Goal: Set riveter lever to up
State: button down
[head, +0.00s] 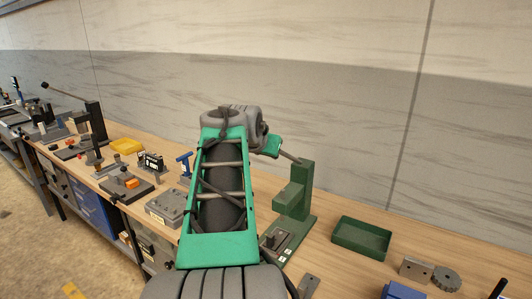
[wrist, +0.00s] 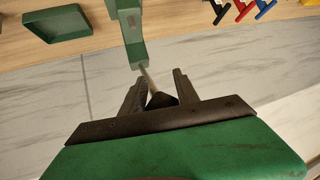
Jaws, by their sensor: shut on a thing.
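The riveter is a green press (head: 293,195) on the bench, right of my arm in the head view. Its grey lever (head: 291,158) leaves the top of the press and slopes up to the left, toward my gripper (head: 275,147). In the wrist view the press (wrist: 129,25) is at the top, and the lever (wrist: 146,72) runs down from it between the fingers of my gripper (wrist: 158,80). My gripper is shut on the lever's dark knobbed end (wrist: 161,100). My arm hides part of the bench left of the press.
A green tray (head: 362,238) stands right of the press, with grey metal parts (head: 430,272) beyond it. The wall stands close behind the bench.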

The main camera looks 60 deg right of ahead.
jog(key=c, duration=1.3)
grip_release()
notch_tip(320, 180, up, 2)
jog(key=shift+w+d+r+h, duration=0.1)
jog(key=shift+d+h, duration=0.05)
jog(key=shift+h, duration=0.15)
jog(key=o, duration=0.4)
jog(key=shift+f, duration=0.45)
jog(key=b+v, duration=0.2)
jog(key=v, duration=0.5)
jog(key=shift+a+r, duration=0.25)
